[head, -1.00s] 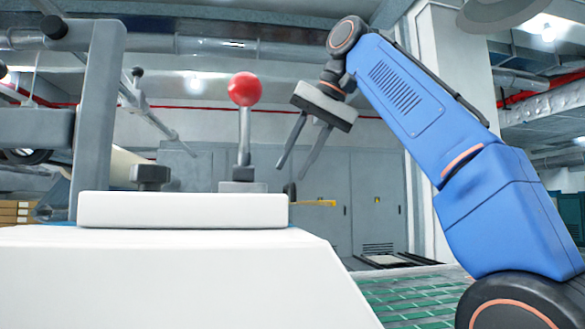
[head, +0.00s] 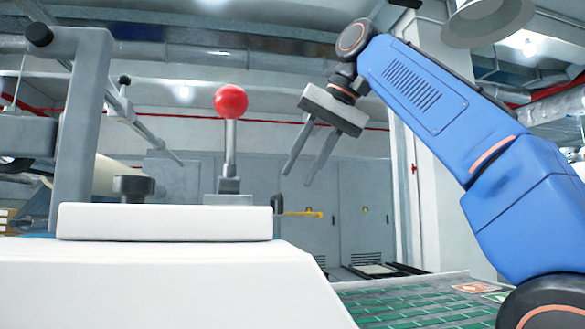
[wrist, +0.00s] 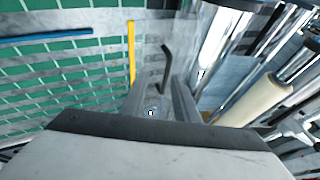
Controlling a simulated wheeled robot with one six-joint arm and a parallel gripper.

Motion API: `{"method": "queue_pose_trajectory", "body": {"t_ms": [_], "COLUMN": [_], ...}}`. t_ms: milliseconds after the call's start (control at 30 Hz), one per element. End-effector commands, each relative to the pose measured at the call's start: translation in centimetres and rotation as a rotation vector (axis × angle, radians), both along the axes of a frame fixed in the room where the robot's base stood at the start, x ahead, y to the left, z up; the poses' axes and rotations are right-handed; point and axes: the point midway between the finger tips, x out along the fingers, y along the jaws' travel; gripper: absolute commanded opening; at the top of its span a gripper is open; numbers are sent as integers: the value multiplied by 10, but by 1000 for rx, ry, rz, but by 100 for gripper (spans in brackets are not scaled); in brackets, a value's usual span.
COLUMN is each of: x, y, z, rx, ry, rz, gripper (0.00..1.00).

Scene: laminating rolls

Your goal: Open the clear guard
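My gripper (head: 297,178) is open and empty, its two long fingers pointing down to the right of the machine's red-knobbed lever in the head view. In the wrist view my gripper (wrist: 158,92) also shows open, with nothing between its fingers. A dark bent handle (wrist: 166,68) lies just beyond the fingertips there, beside a yellow bar (wrist: 131,52). I see no contact with it. The yellow bar shows in the head view (head: 303,214), below my fingers. The clear guard itself is hard to make out; its outline and position cannot be told.
A grey upright (head: 82,130) is at left. A cream roll (wrist: 257,100) and shiny rollers lie right in the wrist view.

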Motion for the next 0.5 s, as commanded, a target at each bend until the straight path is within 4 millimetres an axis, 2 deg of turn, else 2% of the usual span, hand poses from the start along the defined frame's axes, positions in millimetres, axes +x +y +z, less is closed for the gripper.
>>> {"method": "queue_pose_trajectory", "body": {"t_ms": [300,500], "x": [-22,-32], "y": [-42,-62], "z": [0,0], "rx": [0,1], "ry": [0,0], "rz": [-3,-2], "gripper": [28,28]}}
